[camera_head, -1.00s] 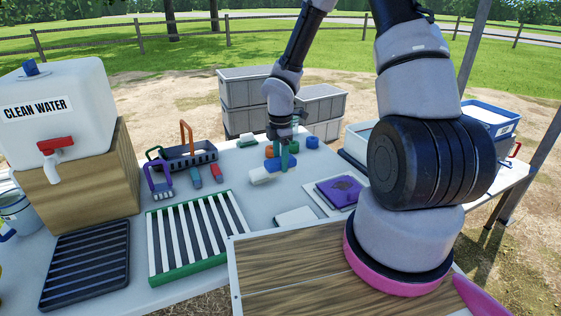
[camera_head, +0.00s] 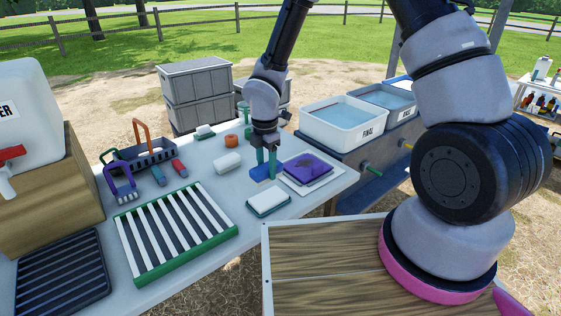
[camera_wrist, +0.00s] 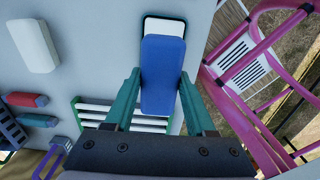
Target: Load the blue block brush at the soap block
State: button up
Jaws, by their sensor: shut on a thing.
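My gripper (camera_head: 267,160) has teal fingers and is shut on the blue block brush (camera_head: 262,173), which it holds over the table. In the wrist view the blue block (camera_wrist: 162,75) sits between the fingers (camera_wrist: 160,95). A white block on a dark teal base (camera_head: 268,199), which looks like the soap block, lies just in front of the brush. In the wrist view the brush partly covers this white block (camera_wrist: 164,24). I cannot tell whether they touch. Another plain white block (camera_head: 227,162) lies to the left, also in the wrist view (camera_wrist: 33,45).
A purple cloth (camera_head: 307,166) on a white board lies right of the brush. A green-framed striped rack (camera_head: 178,233) is at the front left. An orange round piece (camera_head: 231,141) and a white block on green (camera_head: 205,131) stand behind. The FINAL basin (camera_head: 345,122) is at the right.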

jog(key=shift+s+d+f, duration=0.1)
jog(key=shift+f, duration=2.9)
jog(key=shift+f, duration=0.55)
jog(key=shift+r, duration=0.1)
jog(key=shift+r, duration=3.45)
